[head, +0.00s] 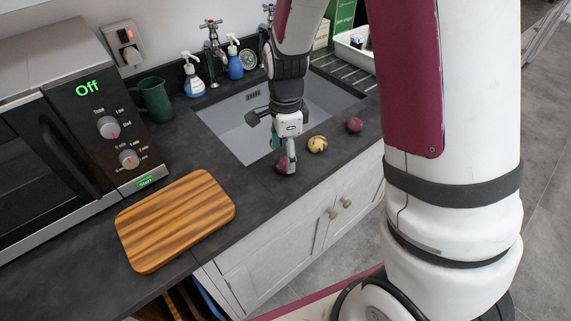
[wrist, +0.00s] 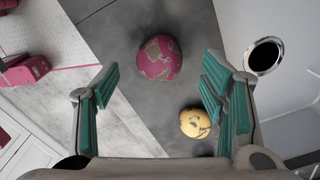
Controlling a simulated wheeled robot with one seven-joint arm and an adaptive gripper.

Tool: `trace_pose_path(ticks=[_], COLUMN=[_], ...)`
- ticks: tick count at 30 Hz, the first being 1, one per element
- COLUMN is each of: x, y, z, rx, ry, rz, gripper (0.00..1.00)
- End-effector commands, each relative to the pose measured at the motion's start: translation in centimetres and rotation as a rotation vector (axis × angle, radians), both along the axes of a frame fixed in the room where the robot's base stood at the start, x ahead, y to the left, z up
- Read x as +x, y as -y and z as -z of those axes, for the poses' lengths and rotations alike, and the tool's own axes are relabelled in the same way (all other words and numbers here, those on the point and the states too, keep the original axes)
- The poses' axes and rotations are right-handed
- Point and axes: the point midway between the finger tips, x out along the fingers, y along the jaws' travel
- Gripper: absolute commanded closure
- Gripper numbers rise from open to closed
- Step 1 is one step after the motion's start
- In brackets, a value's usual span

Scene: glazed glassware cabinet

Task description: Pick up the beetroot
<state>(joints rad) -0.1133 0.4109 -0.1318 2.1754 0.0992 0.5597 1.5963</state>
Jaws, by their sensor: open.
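A round dark pink vegetable with tan patches, which looks like the beetroot (wrist: 159,57), lies on the dark worktop beside the sink. In the head view the beetroot (head: 281,166) is partly hidden by my fingers. My gripper (head: 289,165) points down over it, with nothing held. In the wrist view my gripper (wrist: 160,98) is open, with teal finger pads on both sides and the beetroot ahead of the gap. I cannot tell whether a finger touches it. Another dark red round vegetable (head: 354,125) lies farther right; I cannot tell its kind for sure.
A yellow vegetable with dark patches (head: 317,144) lies close to the right; it also shows near the right finger in the wrist view (wrist: 195,122). The sink (head: 235,130) lies behind. A wooden board (head: 175,220) and microwave (head: 60,120) stand left. The worktop's front edge is near.

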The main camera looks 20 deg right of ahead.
Motion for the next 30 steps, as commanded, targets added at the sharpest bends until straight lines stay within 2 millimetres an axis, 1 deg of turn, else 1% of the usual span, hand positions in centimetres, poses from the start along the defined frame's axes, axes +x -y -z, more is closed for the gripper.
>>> trace_pose_path(ticks=[1,3,6,10,16,17,18,20,21,23,30], x=[-0.2,-0.3,-0.2,-0.1,-0.1,-0.1,-0.1,-0.1,-0.1,-0.1,-0.1], y=[0.0,0.0,0.0,0.0,0.0,0.0,0.0,0.0,0.0,0.0,0.0], z=[0.9,1.9,3.0,3.7,3.7,3.7,3.7,3.6,3.6,3.6,3.6], rx=[0.0,0.0,0.0,-0.001,0.0,0.0,0.0,0.0,0.0,0.0,0.0], ry=[-0.006,-0.006,-0.005,-0.002,-0.001,-0.001,-0.001,-0.001,-0.001,-0.001,-0.001], rz=[0.001,0.001,0.0,0.0,0.0,0.0,0.0,0.0,0.0,0.0,0.0], gripper=[0.35,0.35,0.35,0.35,0.35,0.42,0.51,0.64,0.73,0.87,0.88])
